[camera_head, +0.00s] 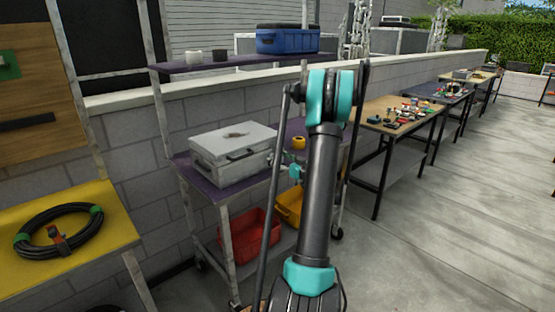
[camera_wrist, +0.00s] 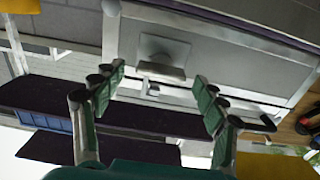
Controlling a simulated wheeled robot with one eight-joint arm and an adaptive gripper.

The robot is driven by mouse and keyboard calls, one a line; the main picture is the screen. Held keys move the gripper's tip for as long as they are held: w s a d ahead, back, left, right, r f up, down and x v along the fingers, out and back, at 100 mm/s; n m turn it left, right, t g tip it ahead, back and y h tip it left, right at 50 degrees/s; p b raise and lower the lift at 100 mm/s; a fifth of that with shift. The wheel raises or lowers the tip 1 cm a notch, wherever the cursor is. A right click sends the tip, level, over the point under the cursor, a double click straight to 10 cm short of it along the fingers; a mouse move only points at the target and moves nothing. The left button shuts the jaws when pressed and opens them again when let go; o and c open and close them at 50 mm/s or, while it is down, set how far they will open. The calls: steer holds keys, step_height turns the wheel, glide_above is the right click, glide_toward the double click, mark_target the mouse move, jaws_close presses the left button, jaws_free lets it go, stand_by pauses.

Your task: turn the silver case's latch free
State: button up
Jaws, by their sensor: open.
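The silver case (camera_head: 228,160) sits closed on the purple shelf of a cart in the head view. Its front fills the upper part of the wrist view (camera_wrist: 225,70). A square metal latch plate (camera_wrist: 163,52) with a projecting lip shows on that front. My gripper (camera_wrist: 159,80) is open, its two green-padded fingers on either side of the latch in the picture, with nothing between them that I can see held. Whether the fingers touch the case cannot be told. In the head view my arm partly hides the gripper, just right of the case.
A yellow tape roll (camera_head: 298,143) stands on the shelf beside the case. A red bin (camera_head: 250,240) and a yellow bin (camera_head: 288,207) are below. A blue case (camera_head: 287,40) is on the upper shelf. A cable coil (camera_head: 60,230) lies on the yellow table at left.

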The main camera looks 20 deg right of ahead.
steer(key=shift+w+a, duration=0.15)
steer(key=shift+w, duration=0.3)
steer(key=c, duration=1.1)
steer(key=shift+c, duration=0.2)
